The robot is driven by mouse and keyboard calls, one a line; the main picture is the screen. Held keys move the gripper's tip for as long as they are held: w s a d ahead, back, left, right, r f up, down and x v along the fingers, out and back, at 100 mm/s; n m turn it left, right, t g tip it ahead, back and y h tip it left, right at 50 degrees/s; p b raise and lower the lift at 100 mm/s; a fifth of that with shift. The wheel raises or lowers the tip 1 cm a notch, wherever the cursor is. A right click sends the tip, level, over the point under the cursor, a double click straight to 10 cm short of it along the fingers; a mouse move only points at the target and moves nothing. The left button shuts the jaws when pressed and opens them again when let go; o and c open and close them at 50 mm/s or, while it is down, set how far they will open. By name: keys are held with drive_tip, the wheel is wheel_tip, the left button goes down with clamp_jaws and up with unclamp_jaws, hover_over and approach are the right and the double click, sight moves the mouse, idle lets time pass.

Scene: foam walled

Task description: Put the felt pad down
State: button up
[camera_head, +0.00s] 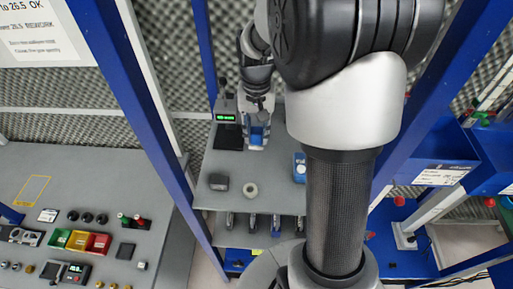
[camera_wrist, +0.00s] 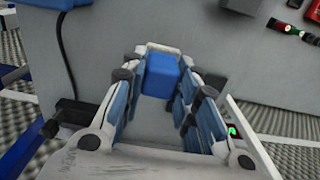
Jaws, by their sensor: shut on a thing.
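My gripper (camera_head: 257,143) is over the back part of the grey shelf (camera_head: 275,198) in the head view. In the wrist view my gripper (camera_wrist: 160,80) has its fingers closed around a small blue block, which I take to be the felt pad (camera_wrist: 162,76). The pad shows as a blue patch (camera_head: 257,134) between the fingers in the head view. Grey shelf surface lies behind it in the wrist view. I cannot tell whether the pad touches the shelf. The fingers hide its sides.
A device with a green display (camera_head: 226,118) stands left of my gripper. A dark block (camera_head: 219,182), a pale ring (camera_head: 250,190) and a blue device (camera_head: 300,167) sit on the nearer shelf. Blue posts (camera_head: 203,50) flank the shelf. Bare shelf lies between gripper and ring.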

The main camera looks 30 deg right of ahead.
wheel_tip(320, 180, down, 7)
drive_tip(key=shift+r, duration=0.1)
drive_tip(key=shift+f, duration=0.45)
drive_tip(key=o, duration=0.9)
drive_tip(key=shift+o, duration=0.2)
